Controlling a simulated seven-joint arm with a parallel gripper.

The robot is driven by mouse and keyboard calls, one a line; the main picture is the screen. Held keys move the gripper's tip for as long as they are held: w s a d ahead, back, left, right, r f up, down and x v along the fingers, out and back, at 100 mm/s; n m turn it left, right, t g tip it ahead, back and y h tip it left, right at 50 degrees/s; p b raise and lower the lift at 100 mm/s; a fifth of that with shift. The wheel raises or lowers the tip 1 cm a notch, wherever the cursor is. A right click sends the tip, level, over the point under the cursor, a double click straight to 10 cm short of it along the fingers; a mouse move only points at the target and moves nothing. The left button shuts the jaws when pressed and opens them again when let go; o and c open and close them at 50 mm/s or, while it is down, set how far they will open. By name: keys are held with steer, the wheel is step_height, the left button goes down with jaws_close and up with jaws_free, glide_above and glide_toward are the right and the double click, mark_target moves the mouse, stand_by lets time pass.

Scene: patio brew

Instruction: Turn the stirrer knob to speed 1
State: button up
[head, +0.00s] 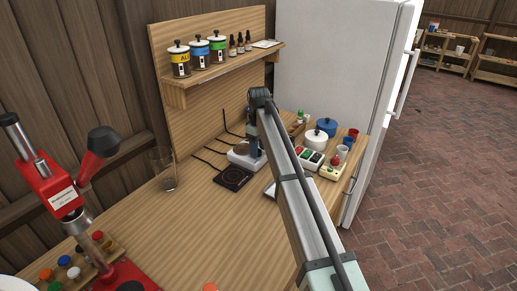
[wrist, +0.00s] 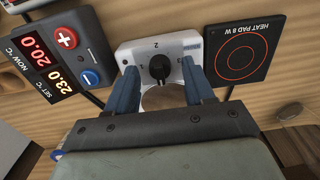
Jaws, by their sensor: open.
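The stirrer (wrist: 130,52) is a white box with a black knob (wrist: 160,68) on its face. A mark that looks like a 2 stands above the knob in the wrist view; other marks at its sides are small and partly hidden. I cannot tell surely which mark the knob points at. My gripper (wrist: 160,76) is open, with one blue finger on each side of the knob and visible gaps between. In the head view the stirrer (head: 240,158) stands on the bench, partly hidden by my gripper (head: 252,142) and arm.
A black heat pad (wrist: 268,50) lies right of the stirrer in the wrist view; a temperature controller (wrist: 85,62) with red and blue buttons is at left. In the head view a clear glass (head: 162,170) stands left, and pots (head: 316,140) and switch boxes (head: 311,158) stand right.

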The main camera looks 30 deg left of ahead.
steer(key=shift+f, duration=0.3)
jaws_close()
stand_by(0.4)
